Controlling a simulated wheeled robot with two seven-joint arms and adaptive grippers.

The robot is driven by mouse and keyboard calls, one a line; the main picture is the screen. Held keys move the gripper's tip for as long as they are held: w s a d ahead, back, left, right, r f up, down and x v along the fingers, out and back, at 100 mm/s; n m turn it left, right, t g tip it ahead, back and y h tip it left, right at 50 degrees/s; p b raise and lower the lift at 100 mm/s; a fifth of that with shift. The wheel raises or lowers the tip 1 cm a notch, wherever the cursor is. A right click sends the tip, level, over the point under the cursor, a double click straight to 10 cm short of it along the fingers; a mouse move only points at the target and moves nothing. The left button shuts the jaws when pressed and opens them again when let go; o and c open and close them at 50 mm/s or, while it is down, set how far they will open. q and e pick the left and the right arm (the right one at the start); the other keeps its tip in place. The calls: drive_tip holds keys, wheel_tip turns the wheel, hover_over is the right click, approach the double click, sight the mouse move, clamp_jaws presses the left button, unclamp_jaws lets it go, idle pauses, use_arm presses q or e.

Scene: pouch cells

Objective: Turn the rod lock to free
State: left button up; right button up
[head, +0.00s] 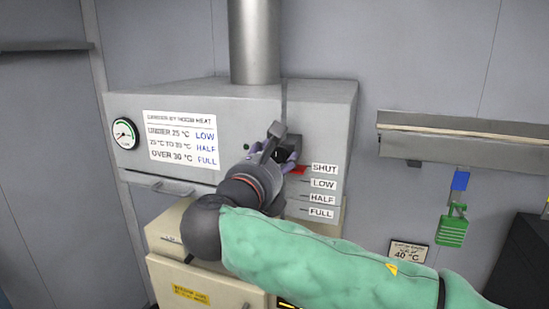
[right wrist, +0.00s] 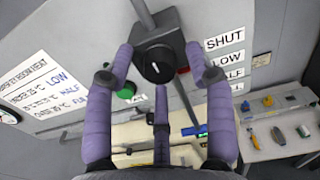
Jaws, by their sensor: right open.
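A grey rod (right wrist: 144,14) runs through the block. In the head view the lock block (head: 294,145) is partly hidden by my right gripper (head: 281,155). A red pointer (head: 299,169) sits beside the SHUT label (head: 324,168). My right gripper (right wrist: 158,60) is open, its purple fingers spread on both sides of the knob; contact cannot be told. My left gripper is not in view.
The grey hood carries a gauge (head: 124,133), a heat chart (head: 181,139) and labels LOW, HALF and FULL below SHUT. A pipe (head: 254,40) rises from it. A green padlock (head: 453,229) hangs at right below a shelf (head: 450,128). A bench (right wrist: 285,125) holds several small items.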

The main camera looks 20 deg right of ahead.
clamp_jaws()
drive_tip(key=shift+f+m, duration=0.1)
drive_tip(key=shift+m, duration=0.3)
drive_tip(key=shift+a+m+b, duration=0.1)
drive_tip(key=shift+m+b, duration=5.2)
drive_tip(key=shift+m, duration=3.4)
